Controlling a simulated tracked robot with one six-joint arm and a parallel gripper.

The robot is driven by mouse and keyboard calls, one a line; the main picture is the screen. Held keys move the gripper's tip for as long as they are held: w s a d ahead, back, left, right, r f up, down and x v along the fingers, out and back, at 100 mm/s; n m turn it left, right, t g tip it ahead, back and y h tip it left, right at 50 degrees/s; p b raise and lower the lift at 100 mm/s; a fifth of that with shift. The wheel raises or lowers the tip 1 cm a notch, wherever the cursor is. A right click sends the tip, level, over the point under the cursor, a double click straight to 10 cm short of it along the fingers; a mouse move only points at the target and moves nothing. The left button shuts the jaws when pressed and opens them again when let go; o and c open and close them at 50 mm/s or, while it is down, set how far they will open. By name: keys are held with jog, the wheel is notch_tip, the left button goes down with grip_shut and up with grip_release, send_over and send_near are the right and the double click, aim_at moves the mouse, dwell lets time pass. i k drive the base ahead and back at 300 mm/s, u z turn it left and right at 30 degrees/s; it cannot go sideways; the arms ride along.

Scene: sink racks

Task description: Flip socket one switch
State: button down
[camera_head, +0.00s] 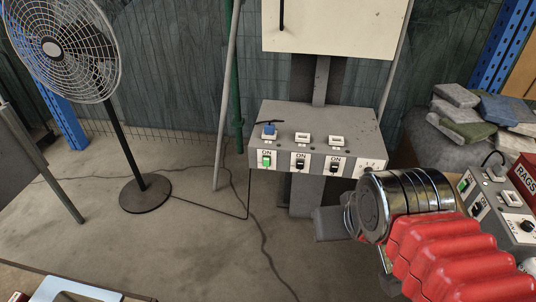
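A grey socket box (318,125) stands on a post in the middle. Its top carries three white sockets in a row; the left one holds a blue plug (269,130). On the front, three white plates marked ON each carry a switch. The left switch (267,160) shows green. The middle switch (299,164) and the right switch (335,166) are black. My arm, with red bellows and a metal wrist, reaches in from the lower right. My gripper (350,219) is below and right of the switches, apart from them; its fingers cannot be made out.
A second switch box (493,205) with a lit green switch is at the right, partly behind my arm, beside a red RAGS box (525,176). Folded cloths (470,115) lie behind. A fan (62,48) stands left. The floor between fan and post is clear except for a cable.

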aim_at(266, 159)
jog(key=u, duration=0.25)
jog(key=i, duration=0.65)
jog(key=u, duration=0.7)
jog(key=i, duration=0.4)
jog(key=u, duration=0.3)
